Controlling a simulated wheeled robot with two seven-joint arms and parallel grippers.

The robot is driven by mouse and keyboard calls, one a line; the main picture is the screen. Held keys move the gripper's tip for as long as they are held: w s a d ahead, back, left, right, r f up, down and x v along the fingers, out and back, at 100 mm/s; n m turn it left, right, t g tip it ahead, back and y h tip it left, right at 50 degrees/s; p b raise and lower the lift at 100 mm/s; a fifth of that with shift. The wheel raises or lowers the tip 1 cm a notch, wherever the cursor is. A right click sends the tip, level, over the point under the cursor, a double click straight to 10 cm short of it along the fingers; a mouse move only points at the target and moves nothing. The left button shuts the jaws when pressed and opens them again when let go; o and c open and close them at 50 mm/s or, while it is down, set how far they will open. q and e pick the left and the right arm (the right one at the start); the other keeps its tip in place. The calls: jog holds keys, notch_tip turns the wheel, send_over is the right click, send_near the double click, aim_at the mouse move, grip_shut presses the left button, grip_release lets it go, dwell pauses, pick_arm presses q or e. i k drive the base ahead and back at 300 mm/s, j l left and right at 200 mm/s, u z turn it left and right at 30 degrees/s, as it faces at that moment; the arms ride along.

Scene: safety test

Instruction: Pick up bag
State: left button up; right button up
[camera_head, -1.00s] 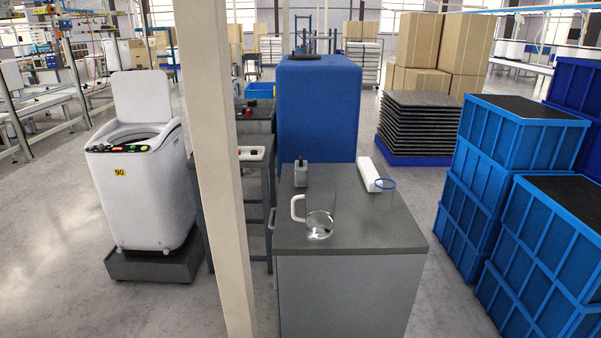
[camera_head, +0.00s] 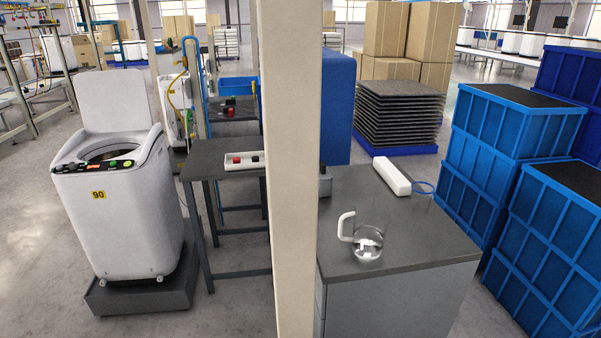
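I cannot make out anything that is clearly a bag. A tall blue box-like object (camera_head: 338,108) stands behind the grey cabinet (camera_head: 410,233), with its left part hidden by a beige pillar. A small grey object (camera_head: 325,185) is partly hidden by the pillar. Neither of my grippers is in view.
The beige pillar (camera_head: 289,200) stands close in front. A white washing machine (camera_head: 115,215) on a dark base is at left, beside a dark table (camera_head: 215,158). Blue crates (camera_head: 515,130) are stacked at right. Floor is open at the lower left.

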aim_at(325, 185)
jog(key=i+j+z, duration=0.1)
jog(key=i+j, duration=0.35)
jog(key=j, duration=0.15)
jog(key=i+j+z, duration=0.15)
jog(key=i+j, duration=0.3)
jog(key=j, duration=0.2)
jog(key=i+j+z, duration=0.15)
jog(key=j, duration=0.2)
jog(key=i+j+z, duration=0.1)
jog(key=i+j, duration=0.3)
jog(key=j, duration=0.3)
jog(key=i+z, duration=0.05)
